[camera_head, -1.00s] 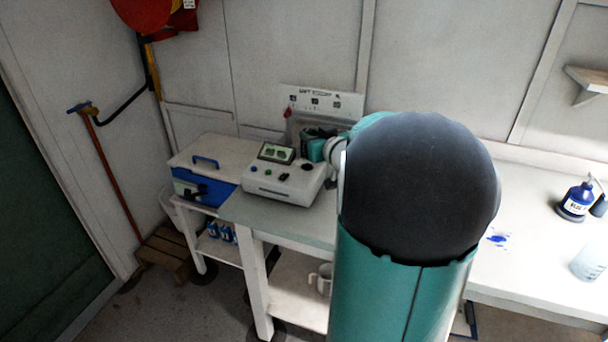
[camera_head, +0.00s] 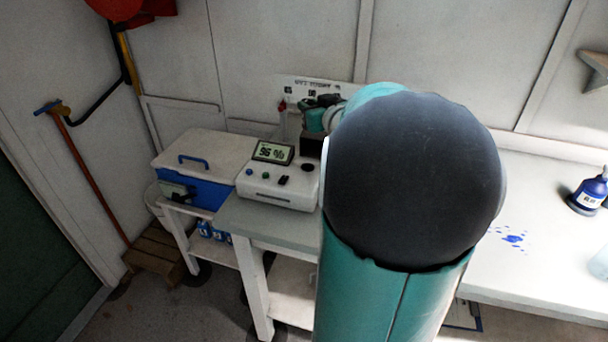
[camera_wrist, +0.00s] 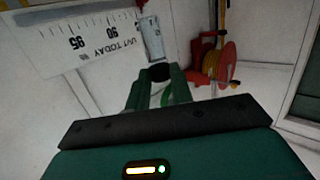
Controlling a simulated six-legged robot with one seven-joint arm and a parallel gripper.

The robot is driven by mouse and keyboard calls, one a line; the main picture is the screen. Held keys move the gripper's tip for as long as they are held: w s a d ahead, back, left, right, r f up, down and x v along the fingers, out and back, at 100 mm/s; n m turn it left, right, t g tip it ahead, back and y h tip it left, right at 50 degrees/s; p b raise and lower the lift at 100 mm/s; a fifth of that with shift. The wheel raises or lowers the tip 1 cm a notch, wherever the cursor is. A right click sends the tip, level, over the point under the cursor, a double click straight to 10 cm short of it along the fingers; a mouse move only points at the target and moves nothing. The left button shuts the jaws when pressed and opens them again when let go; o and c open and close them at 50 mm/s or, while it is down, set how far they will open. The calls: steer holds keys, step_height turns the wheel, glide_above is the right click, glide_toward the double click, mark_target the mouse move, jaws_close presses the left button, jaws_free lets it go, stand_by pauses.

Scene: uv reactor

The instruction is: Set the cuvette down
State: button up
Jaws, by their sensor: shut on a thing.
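The cuvette (camera_wrist: 161,73) shows in the wrist view as a small piece with a black top between my two green fingers. Its lower part is mostly hidden by the fingers. My gripper (camera_wrist: 161,84) is shut on it. In the head view my gripper (camera_head: 318,112) is small and partly behind my arm, above a dark block (camera_head: 312,146) at the back right of the white meter (camera_head: 277,187). I cannot tell the cuvette itself there. The meter's display (camera_head: 273,152) seems to read 96 %.
A blue box with a pale lid (camera_head: 203,158) stands left of the meter. A white sign (camera_head: 308,88) is behind it; in the wrist view the sign (camera_wrist: 85,40) reads UVT TODAY.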

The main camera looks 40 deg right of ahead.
mark_target(312, 172)
steer(key=shift+s+r, duration=0.15)
steer(key=shift+s, duration=0.3)
step_height(312, 172, down, 18)
steer(key=shift+w+r, duration=0.1)
steer(key=o, duration=0.9)
steer(key=shift+o, duration=0.2)
steer(key=v, duration=1.3)
steer(key=shift+s, duration=0.5)
